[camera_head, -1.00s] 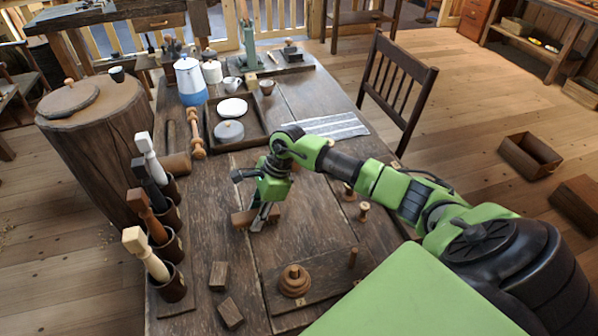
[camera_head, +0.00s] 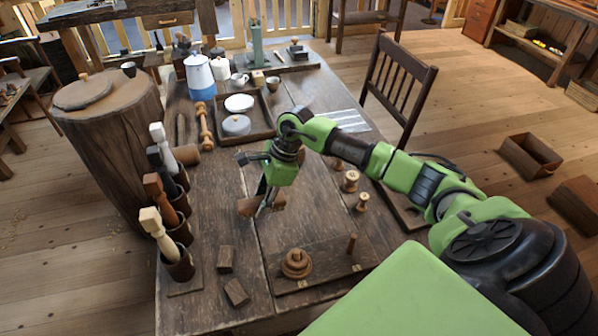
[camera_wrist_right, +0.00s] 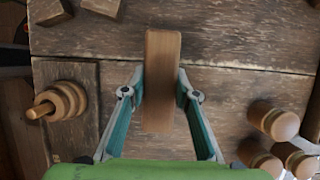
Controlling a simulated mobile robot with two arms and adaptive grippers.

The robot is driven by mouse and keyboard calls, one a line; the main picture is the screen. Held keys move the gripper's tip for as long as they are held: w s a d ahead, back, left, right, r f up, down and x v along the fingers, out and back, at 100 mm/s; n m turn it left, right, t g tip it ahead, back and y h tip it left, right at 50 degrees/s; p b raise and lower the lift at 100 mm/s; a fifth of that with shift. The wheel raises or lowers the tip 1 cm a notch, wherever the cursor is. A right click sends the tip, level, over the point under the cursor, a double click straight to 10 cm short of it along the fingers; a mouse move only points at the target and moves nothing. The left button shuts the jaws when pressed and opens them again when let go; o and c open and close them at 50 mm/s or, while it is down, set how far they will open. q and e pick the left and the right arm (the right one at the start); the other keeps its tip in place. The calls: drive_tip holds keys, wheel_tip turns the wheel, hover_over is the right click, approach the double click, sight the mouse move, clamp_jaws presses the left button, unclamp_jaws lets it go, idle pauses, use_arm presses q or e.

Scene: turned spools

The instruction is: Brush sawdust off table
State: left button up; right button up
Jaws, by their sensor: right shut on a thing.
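My right gripper (camera_head: 266,208) is over the middle of the dark wooden table (camera_head: 215,222), pointing down. It is shut on a brown wooden brush (camera_head: 246,207). In the right wrist view the brush (camera_wrist_right: 162,80) shows as a long wooden back between the two fingers (camera_wrist_right: 158,93). Its bristles are hidden, and I cannot tell whether it touches the tabletop. No sawdust can be made out clearly on the table. My left gripper is not in view.
A board with stacked wooden rings (camera_head: 296,263) and a peg lies near the front. Two wooden blocks (camera_head: 226,259) are left of it. Turned spools (camera_head: 351,181) stand right of the gripper. Mallets in cups (camera_head: 177,262) line the left edge. A tray (camera_head: 262,128) is behind.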

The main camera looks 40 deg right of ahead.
drive_tip(key=shift+r+p, duration=0.4)
drive_tip(key=shift+r, duration=0.95)
